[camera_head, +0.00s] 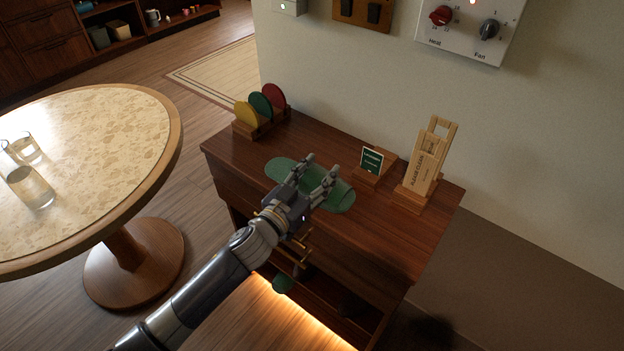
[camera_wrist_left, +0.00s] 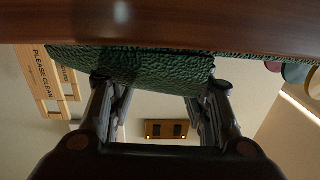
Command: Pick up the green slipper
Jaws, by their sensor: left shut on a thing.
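The green slipper (camera_head: 342,197) lies across the front part of the dark wooden cabinet top (camera_head: 400,235). Its middle is partly hidden by my left gripper (camera_head: 321,166), whose fingers reach over it from the front. In the left wrist view the textured green slipper (camera_wrist_left: 135,68) spans between the two fingertips of my left gripper (camera_wrist_left: 160,84), close against the dark wood. The left gripper is shut on the slipper. I cannot tell whether the slipper is clear of the wood. My right gripper is not in view.
A green sign (camera_head: 372,160) and a wooden holder with tags (camera_head: 425,165) stand right of the slipper. A rack with coloured discs (camera_head: 262,108) stands at the back left. A round table (camera_head: 90,130) with glasses is on the left.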

